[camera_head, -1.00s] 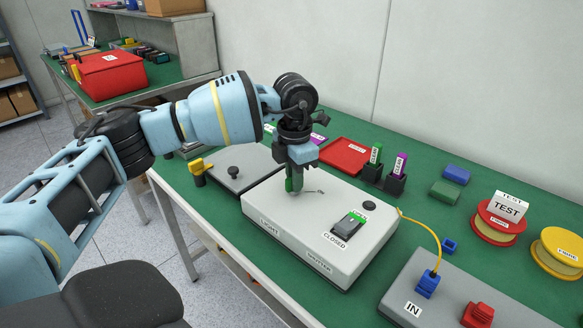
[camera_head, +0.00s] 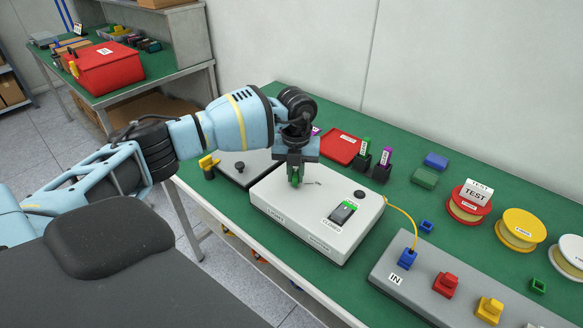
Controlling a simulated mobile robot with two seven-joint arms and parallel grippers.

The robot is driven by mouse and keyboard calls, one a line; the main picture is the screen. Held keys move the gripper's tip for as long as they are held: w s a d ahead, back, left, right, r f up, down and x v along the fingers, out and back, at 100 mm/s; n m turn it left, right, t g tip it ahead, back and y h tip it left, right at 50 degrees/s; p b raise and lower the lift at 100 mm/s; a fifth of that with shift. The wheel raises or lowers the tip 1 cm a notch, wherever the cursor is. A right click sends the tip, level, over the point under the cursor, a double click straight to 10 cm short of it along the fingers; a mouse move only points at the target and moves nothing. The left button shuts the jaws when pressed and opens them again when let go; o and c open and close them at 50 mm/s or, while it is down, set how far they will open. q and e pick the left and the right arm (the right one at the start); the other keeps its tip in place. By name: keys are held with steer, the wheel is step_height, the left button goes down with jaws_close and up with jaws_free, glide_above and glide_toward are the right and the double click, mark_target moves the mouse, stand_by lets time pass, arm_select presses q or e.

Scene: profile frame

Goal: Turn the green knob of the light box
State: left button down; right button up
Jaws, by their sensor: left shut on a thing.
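The light box (camera_head: 285,222) is a pale grey box on the green table, with a black-and-green switch (camera_head: 343,212) marked CLOSED on its top. The green knob (camera_head: 295,179) stands on the box's far left part and is partly hidden by my gripper. My left gripper (camera_head: 296,182) points down from above and is shut on the green knob. A thin dark pointer mark shows on the box just right of the knob. My right gripper is not in view.
A grey plate with a black knob (camera_head: 239,167) lies left of the box. Spools (camera_head: 518,230) stand at the right.

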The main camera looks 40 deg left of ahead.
mark_target(295, 172)
arm_select(q)
steer(key=shift+w+r+n+p, duration=0.1)
steer(key=shift+r+n+p, duration=0.2)
steer(key=shift+n, duration=0.3)
steer(key=shift+f+n+p, duration=0.15)
steer(key=shift+n+p, duration=0.2)
steer(key=shift+n, duration=0.15)
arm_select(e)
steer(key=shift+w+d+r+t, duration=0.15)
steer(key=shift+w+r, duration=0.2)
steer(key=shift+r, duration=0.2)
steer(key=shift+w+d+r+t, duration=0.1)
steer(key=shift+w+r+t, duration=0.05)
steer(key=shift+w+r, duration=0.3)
arm_select(q)
steer(key=c, duration=1.5)
jaws_free()
steer(key=shift+o, duration=0.3)
steer(key=shift+f, duration=0.1)
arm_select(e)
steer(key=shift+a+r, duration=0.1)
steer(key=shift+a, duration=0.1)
arm_select(q)
step_height(295, 172, up, 8)
steer(key=shift+f, duration=0.1)
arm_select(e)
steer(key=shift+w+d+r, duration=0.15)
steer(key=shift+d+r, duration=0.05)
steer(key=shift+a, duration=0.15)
